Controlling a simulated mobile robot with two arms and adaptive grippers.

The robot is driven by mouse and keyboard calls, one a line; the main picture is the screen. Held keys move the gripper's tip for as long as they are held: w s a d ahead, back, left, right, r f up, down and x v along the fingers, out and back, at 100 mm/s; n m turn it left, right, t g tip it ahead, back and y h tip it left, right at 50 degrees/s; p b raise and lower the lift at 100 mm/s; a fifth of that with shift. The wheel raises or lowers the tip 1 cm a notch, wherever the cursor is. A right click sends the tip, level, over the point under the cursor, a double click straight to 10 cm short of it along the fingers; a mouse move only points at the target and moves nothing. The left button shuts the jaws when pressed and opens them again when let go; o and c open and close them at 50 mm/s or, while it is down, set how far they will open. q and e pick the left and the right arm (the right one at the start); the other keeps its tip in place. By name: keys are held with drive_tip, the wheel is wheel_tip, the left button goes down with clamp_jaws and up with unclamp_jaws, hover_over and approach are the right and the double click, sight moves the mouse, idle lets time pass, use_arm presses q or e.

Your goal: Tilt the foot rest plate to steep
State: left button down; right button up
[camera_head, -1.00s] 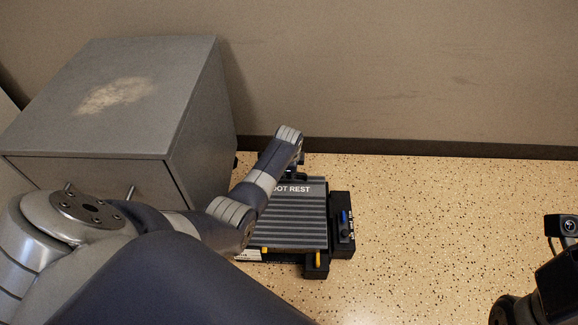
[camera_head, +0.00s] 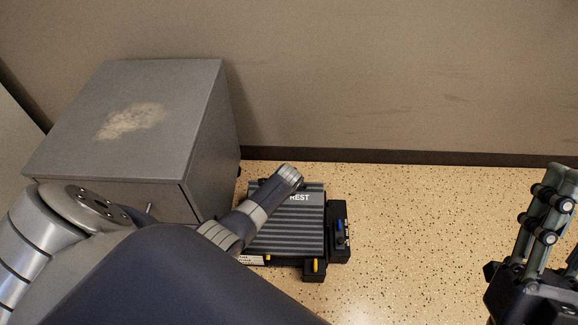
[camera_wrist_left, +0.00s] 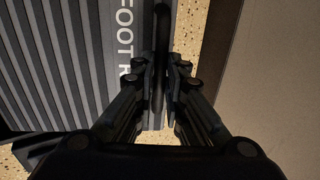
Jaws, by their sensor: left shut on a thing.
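The foot rest (camera_head: 285,235) is on the floor, with a dark ribbed plate and "REST" lettering showing near its far edge. My left forearm hides part of the plate's left side and far edge. In the left wrist view the ribbed plate (camera_wrist_left: 60,60) fills the left side. My left gripper (camera_wrist_left: 160,70) is shut on a dark bar (camera_wrist_left: 161,25) beside the plate's lettered edge. In the head view that gripper is hidden behind my wrist. My right gripper (camera_head: 545,215) is at the right edge, away from the foot rest; its opening is unclear.
A black side block with a blue part (camera_head: 339,226) is at the foot rest's right, and a yellow piece (camera_head: 315,266) is at its front. A grey cabinet (camera_head: 190,140) stands close at left. The wall is behind. Speckled floor (camera_head: 420,230) to the right is clear.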

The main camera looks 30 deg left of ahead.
use_arm(q)
drive_tip(key=shift+s+d+f, duration=0.1)
drive_tip(key=shift+s+f, duration=0.2)
drive_tip(key=shift+s, duration=0.05)
drive_tip(key=c, duration=1.7)
unclamp_jaws()
drive_tip(key=shift+o, duration=0.2)
drive_tip(key=shift+r, duration=0.1)
drive_tip(key=shift+w+r, duration=0.1)
drive_tip(key=shift+r, duration=0.1)
drive_tip(key=shift+r, duration=0.15)
drive_tip(key=v, duration=1.1)
drive_tip(key=shift+s+d, duration=0.2)
drive_tip(key=shift+r, duration=0.15)
